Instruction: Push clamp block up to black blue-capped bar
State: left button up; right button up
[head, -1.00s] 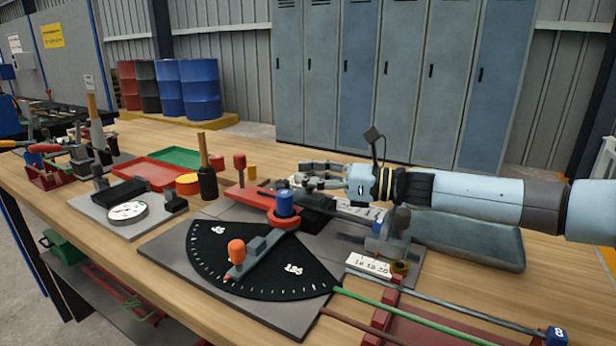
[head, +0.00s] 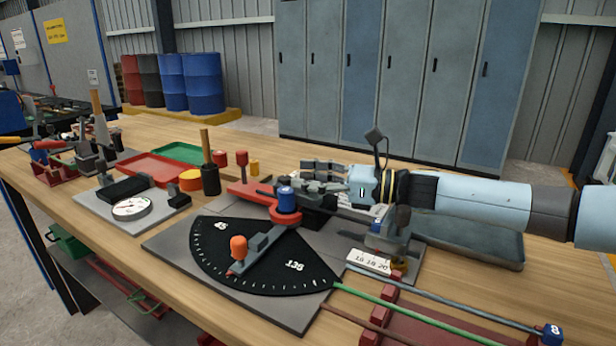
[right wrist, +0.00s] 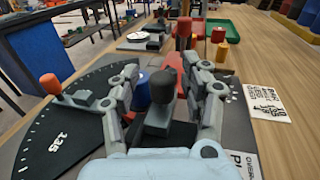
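The clamp block (right wrist: 158,118) is a dark grey block with a black rounded knob in the right wrist view. It stands between the two fingers of my right gripper (right wrist: 164,68), which are spread apart with gaps visible beside the knob. In the head view, the right gripper (head: 325,176) is low over the bender behind the blue-topped pin (head: 287,200), and its hand hides most of the block. A thin dark grey bar (head: 450,306) with a blue cap (head: 552,334) runs from the bender to the lower right. Its bender end is hard to make out. My left gripper is out of view.
The black angle dial (head: 262,265) carries an arm with an orange knob (head: 238,247). A green bar (head: 395,312) lies beside the blue-capped bar.

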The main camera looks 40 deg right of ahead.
jog(key=shift+w+a, duration=0.1)
jog(key=shift+w, duration=0.1)
jog(key=v, duration=1.2)
dwell(0.4)
